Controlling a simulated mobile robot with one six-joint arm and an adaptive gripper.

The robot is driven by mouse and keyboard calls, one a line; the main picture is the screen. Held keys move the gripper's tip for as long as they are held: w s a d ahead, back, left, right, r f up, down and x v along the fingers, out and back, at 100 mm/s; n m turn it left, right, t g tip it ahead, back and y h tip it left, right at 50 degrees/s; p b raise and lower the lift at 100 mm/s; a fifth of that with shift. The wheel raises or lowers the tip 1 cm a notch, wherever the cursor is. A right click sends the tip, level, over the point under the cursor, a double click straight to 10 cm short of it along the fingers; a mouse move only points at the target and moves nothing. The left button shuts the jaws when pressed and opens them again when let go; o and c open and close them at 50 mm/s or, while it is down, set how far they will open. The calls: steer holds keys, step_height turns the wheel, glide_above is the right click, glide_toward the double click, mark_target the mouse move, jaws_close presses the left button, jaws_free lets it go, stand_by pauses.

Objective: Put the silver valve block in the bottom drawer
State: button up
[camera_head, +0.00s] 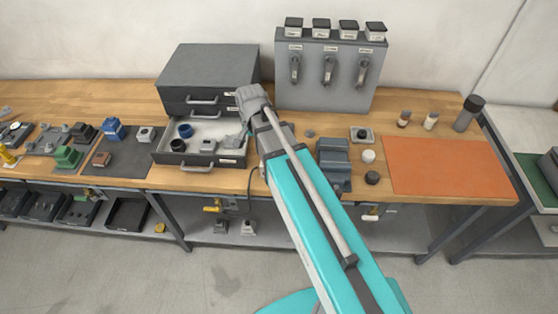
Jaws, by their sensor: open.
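The bottom drawer (199,161) of the dark grey cabinet is pulled out over the bench front. In it lie a small silver-grey block (207,146), a dark blue ring (185,131) and a black round part (178,145). Another small silver-grey block (146,134) sits on the dark mat left of the drawer. I cannot tell for certain which is the silver valve block. My gripper (232,142) is open, low at the right side of the drawer, apart from the silver-grey block in it. My arm and wrist partly hide it and the drawer's right edge.
The dark mat (122,160) also holds blue and brown parts. A grey panel with levers (323,85) stands behind my arm. Right of my arm are a grey fixture (334,160), small round parts and a bare orange mat (448,168). A dark bottle (469,113) stands at the back right.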

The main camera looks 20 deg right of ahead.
steer(key=s+d+n, duration=0.5)
steer(key=s+n, duration=0.2)
steer(key=s, duration=0.2)
steer(key=shift+d, duration=0.25)
stand_by(0.9)
